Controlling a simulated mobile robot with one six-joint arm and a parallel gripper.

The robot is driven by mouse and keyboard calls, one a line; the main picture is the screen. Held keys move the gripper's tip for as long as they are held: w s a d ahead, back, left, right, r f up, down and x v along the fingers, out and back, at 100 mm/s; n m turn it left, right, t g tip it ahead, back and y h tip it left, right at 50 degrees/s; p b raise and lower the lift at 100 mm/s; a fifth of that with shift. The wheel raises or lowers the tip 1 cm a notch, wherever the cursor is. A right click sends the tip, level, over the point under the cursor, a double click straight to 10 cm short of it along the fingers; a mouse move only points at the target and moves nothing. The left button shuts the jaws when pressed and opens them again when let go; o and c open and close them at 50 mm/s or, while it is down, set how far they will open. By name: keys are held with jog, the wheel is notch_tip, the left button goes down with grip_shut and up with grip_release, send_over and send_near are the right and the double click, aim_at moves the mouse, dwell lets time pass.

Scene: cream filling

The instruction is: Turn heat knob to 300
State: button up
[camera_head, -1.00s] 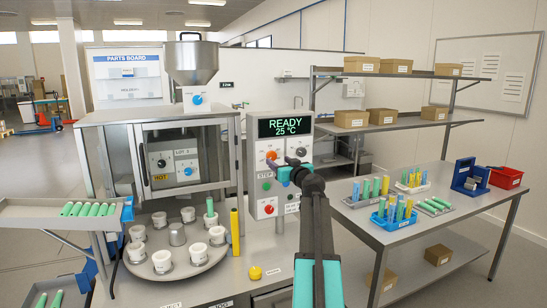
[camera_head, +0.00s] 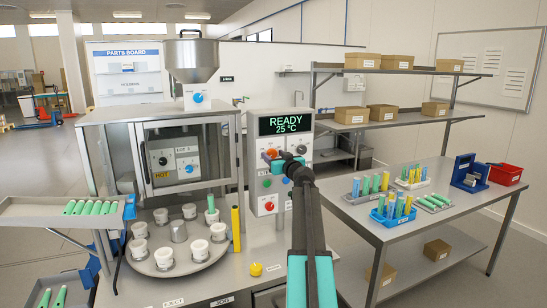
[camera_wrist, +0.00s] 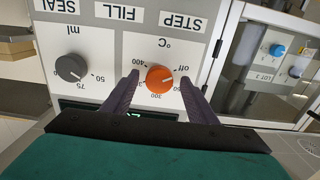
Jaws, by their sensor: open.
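The orange heat knob (camera_wrist: 160,79) is on a light panel with a °C dial marked off, 300 and 400, upside down in the wrist view. A white mark on the knob points toward the right side of the dial; its exact reading is hard to tell. My gripper (camera_wrist: 159,77) is open, with one dark finger on each side of the knob. I cannot tell whether the fingers touch it. In the head view my gripper (camera_head: 277,162) is at the control panel (camera_head: 265,199) and partly hides the knob. The display (camera_head: 284,124) reads READY and 25 °C.
A grey ml knob (camera_wrist: 70,68) sits beside the heat knob, with STEP, FILL and SEAL labels nearby. Left of the panel are a glass-fronted cabinet (camera_head: 188,165), a turntable (camera_head: 150,265) with several white cups, and a yellow post (camera_head: 236,229). A table (camera_head: 376,225) with racks stands right.

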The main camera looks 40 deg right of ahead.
jog(key=c, duration=1.1)
jog(key=shift+o, duration=0.2)
jog(key=shift+a+f, duration=0.1)
jog(key=shift+a, duration=0.05)
